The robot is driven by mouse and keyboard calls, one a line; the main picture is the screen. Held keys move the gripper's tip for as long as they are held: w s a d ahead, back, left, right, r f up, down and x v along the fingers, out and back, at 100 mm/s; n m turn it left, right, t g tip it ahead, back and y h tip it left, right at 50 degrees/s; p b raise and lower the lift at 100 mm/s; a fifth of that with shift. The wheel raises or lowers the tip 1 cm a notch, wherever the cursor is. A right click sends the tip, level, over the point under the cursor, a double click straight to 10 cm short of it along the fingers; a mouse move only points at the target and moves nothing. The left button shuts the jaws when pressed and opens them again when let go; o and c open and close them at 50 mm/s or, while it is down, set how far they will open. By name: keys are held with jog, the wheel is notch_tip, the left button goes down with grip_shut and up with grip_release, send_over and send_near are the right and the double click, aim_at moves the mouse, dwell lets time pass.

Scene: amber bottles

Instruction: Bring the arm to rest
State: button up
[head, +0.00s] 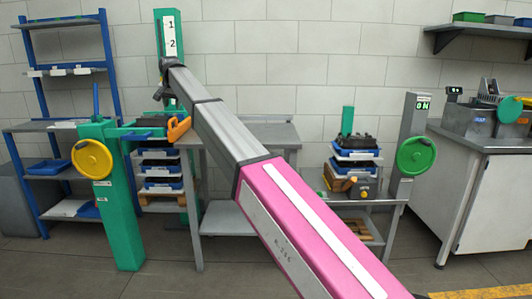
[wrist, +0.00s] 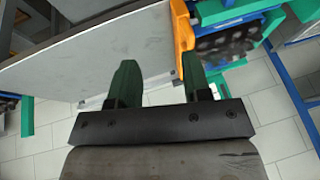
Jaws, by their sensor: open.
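My arm, pink and grey, reaches from the lower right of the head view up to the left, its far end in front of a green post marked 1 and 2. In the wrist view my gripper (wrist: 158,68) is open, with two dark green fingers apart and nothing between them. Its fingers are over the edge of a grey metal table (wrist: 95,55), close to an orange part (wrist: 182,38). The height of the fingers above these is hard to tell. I make out no amber bottle in either view.
The grey table (head: 268,133) stands behind my arm. A green stand with a yellow disc (head: 92,159) is at left, beside a blue shelf rack (head: 107,60). Stacked crates (head: 355,155) and a post with a green disc (head: 416,155) are at right. Floor shows in front.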

jog(key=s+d+f+g+h, duration=0.1)
jog(key=s+d+f, duration=0.2)
jog(key=d+f, duration=1.4)
jog(key=s+d+f+g+h, duration=0.1)
jog(key=s+d+f, duration=0.3)
jog(key=d+f, duration=1.3)
jog(key=s+d+f+g, duration=0.1)
jog(key=s+d+f, duration=0.9)
jog(key=s+d, duration=0.3)
jog(key=s+d+f+g, duration=0.1)
jog(key=s+d+f, duration=1)
jog(key=s+d, duration=0.2)
jog(key=shift+s+f, duration=0.2)
jog(key=shift+s, duration=0.15)
